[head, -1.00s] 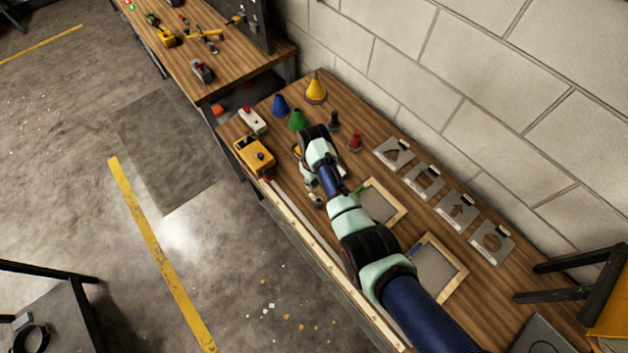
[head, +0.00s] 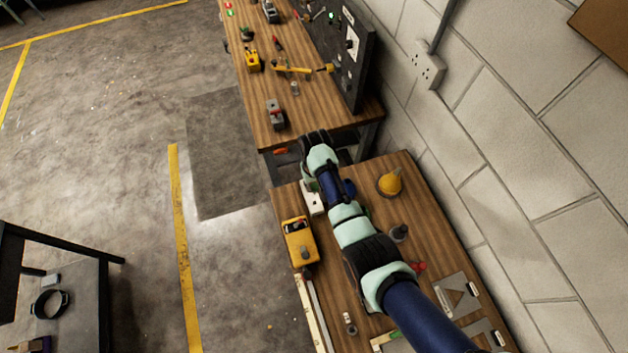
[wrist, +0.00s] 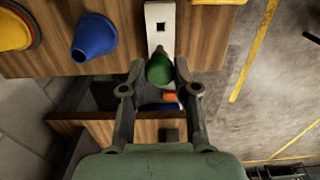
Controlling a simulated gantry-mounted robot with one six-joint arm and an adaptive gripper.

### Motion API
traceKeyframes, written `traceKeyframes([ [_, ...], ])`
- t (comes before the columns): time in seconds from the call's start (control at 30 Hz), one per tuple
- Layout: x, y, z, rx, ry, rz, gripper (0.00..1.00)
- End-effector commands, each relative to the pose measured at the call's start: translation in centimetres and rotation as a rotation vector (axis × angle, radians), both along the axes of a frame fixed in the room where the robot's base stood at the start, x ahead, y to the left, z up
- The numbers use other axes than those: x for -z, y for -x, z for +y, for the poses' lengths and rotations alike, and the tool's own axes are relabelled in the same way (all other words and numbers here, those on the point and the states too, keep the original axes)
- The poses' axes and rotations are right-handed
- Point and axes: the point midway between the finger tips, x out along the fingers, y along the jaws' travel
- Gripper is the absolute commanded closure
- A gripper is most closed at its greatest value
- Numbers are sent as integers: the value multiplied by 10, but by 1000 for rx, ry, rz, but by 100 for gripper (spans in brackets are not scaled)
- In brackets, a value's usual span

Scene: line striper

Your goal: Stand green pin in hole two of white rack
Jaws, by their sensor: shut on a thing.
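A green pin (wrist: 159,68) with a rounded body is between the fingers of my gripper (wrist: 159,88) in the wrist view. My gripper is shut on it. A white block (wrist: 160,14), which looks like the white rack, lies just beyond the pin in that view. One dark square hole (wrist: 160,27) shows in it; the pin covers its near end. In the head view the white rack (head: 311,199) is partly behind my gripper (head: 314,142) and arm, at the far end of the near bench. I cannot tell whether the pin touches it.
A blue cone (wrist: 93,37) and a yellow cone (wrist: 14,28) stand beside the rack. A yellow-orange box (head: 299,242) stands nearer on the bench. A gap separates this bench from a far bench (head: 300,125) holding tools. A block wall (head: 520,130) bounds the right side.

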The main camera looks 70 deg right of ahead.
Motion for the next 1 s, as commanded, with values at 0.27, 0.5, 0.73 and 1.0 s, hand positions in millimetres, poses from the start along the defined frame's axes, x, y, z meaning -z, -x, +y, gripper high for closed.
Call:
traceKeyframes([
  [0.27, 12, 0, 0, -1, 0, 0, 100],
  [0.5, 39, 0, 0, -2, 0, 0, 100],
  [0.73, 58, 0, 0, -2, 1, -1, 100],
  [1.0, 58, 0, 0, -2, 1, -1, 100],
])
